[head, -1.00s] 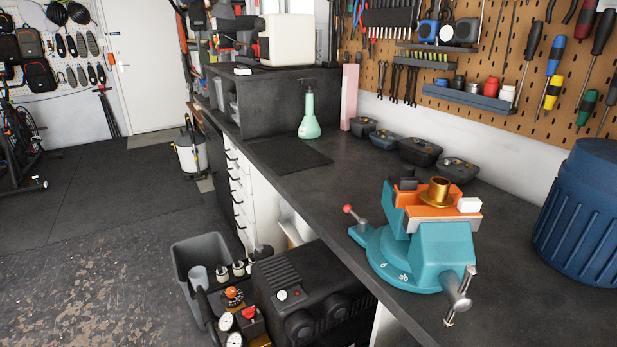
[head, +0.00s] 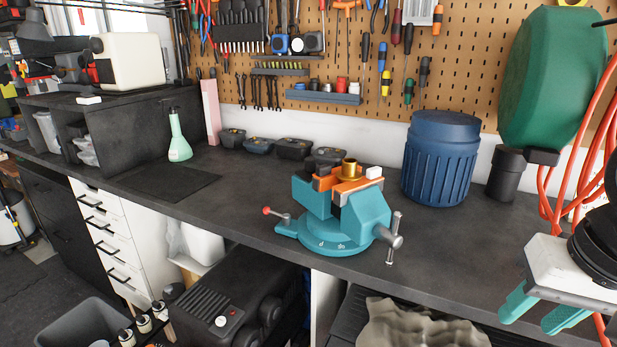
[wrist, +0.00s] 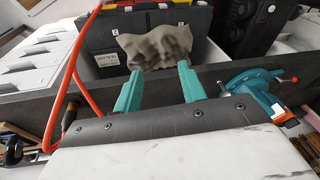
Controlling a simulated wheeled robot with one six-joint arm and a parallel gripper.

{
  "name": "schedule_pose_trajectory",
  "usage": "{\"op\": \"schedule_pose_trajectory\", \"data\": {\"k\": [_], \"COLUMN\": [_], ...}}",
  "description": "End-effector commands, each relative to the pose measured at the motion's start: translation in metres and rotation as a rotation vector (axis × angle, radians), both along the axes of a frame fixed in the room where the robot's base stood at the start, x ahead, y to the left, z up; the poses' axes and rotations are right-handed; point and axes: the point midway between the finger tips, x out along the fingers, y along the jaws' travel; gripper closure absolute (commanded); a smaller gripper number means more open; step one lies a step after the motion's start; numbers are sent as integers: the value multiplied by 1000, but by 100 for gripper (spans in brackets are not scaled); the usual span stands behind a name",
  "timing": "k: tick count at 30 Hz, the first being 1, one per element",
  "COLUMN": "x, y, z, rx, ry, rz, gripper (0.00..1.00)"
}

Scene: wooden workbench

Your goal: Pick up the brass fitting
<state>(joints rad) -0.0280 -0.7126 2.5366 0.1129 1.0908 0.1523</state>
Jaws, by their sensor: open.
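The brass fitting (head: 350,168) is a short gold cylinder with a flange. It sits upright at the top of the teal vise (head: 340,218), by the orange jaw pieces. In the wrist view the vise (wrist: 250,88) shows at the right, and I cannot make out the fitting there. My gripper (head: 537,316) has teal fingers and is at the lower right of the head view, well to the right of the vise and apart from it. In the wrist view its two fingers (wrist: 158,80) are spread with nothing between them.
A blue ribbed bin (head: 438,160) stands right of the vise, with a dark cylinder (head: 506,173) beyond it. Small dark trays (head: 293,149) line the wall. A green bottle (head: 179,137) stands at the left. A crumpled cloth (head: 420,325) lies below the bench. Orange hoses (head: 565,150) hang at the right.

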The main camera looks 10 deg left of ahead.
Motion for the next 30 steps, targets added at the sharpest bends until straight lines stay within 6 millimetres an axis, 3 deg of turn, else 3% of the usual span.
{"op": "schedule_pose_trajectory", "data": {"k": [6,9,12,16,21,30], "x": [116,167,206,239,255,280], "y": [110,154,183,202,209,212], "z": [42,67,82,88,83,71], "rx": [589,921,1218,1516,1741,1806], "ry": [-144,-109,-28,76,161,180], "rz": [-603,-974,-1341,-1727,-2042,-2133], "gripper": [59,59,59,59,59,59]}}
